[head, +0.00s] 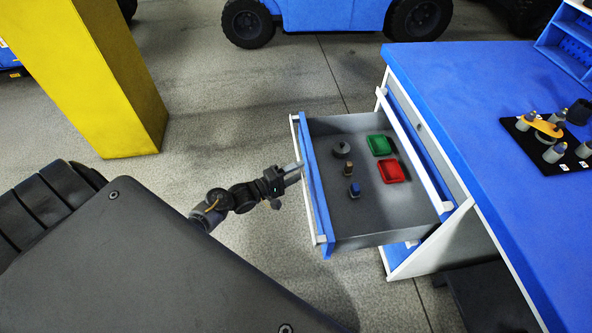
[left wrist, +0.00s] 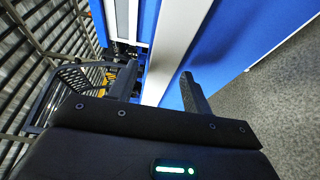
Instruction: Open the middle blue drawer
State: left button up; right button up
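A blue-fronted grey drawer (head: 365,212) stands pulled well out of the workbench in the head view. It has a white bar handle (head: 309,205) along its front. My left gripper (head: 290,185) is at the outer side of this front, close to the handle. In the left wrist view the two fingers (left wrist: 160,85) are apart, with a white bar (left wrist: 180,38) and blue panel seen between and beyond them. I cannot tell whether a finger touches the handle. Another closed front with a white handle (head: 413,150) sits above the open drawer. My right gripper is not in view.
The drawer holds a green tray (head: 379,145), a red tray (head: 391,171) and several small weights. The blue bench top (head: 450,90) carries a black board (head: 548,142) with parts. A yellow pillar (head: 95,75) stands at left. The floor in front of the drawer is clear.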

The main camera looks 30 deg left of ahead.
pick_arm(q)
jog(key=p+v, duration=0.1)
jog(key=v, duration=0.9)
jog(key=shift+s+a, duration=0.3)
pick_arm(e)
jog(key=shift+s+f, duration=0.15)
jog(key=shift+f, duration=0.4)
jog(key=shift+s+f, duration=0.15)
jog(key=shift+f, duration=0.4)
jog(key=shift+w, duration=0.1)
